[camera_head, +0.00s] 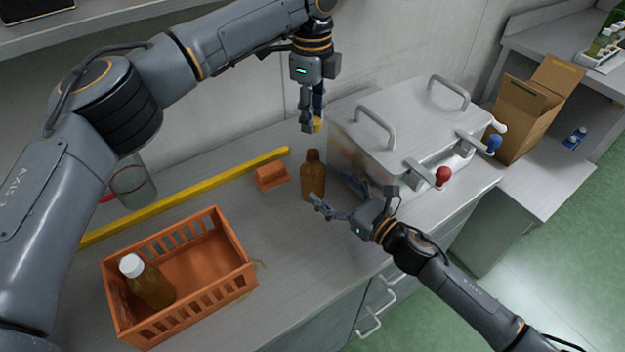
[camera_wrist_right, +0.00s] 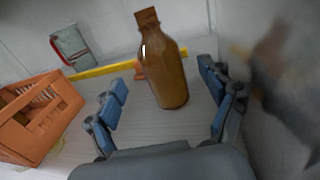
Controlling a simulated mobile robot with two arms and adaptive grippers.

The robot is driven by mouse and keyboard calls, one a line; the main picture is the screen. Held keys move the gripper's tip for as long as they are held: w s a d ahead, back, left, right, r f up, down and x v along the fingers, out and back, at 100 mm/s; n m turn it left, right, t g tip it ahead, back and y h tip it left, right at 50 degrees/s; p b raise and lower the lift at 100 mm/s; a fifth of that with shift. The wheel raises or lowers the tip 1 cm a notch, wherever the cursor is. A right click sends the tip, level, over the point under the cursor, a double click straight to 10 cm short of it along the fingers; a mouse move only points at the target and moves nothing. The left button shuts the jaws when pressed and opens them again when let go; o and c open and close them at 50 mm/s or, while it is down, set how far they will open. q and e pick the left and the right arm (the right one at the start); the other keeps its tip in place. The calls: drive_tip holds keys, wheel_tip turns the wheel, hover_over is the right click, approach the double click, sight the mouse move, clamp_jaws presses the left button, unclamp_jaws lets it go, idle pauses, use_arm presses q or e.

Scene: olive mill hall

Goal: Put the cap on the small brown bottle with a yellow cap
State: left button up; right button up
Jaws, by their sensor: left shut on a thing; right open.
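The small brown bottle (camera_head: 313,177) stands upright and uncapped on the grey worktop, left of the metal machine. It also shows between my right fingers in the right wrist view (camera_wrist_right: 163,65). My left gripper (camera_head: 312,128) is above the bottle, pointing down, shut on the yellow cap (camera_head: 317,124). The cap is apart from the bottle and partly hidden by the fingers. My right gripper (camera_head: 338,196) is open at the bottle's lower right, and its fingers (camera_wrist_right: 163,110) do not visibly touch the bottle.
An orange crate (camera_head: 240,262) holding a white-capped bottle (camera_head: 150,282) stands at the front left. A yellow bar (camera_head: 190,195) and an orange block (camera_head: 271,177) lie behind it. A lidded metal machine (camera_head: 410,115) stands close right of the bottle. A glass jar (camera_head: 133,185) is at the left.

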drive_tip(key=x, duration=0.6)
drive_tip(key=shift+w+a, duration=0.25)
drive_tip(key=shift+w, duration=0.05)
clamp_jaws()
use_arm(q)
hover_over(312, 152)
drive_tip(key=shift+f, duration=2.45)
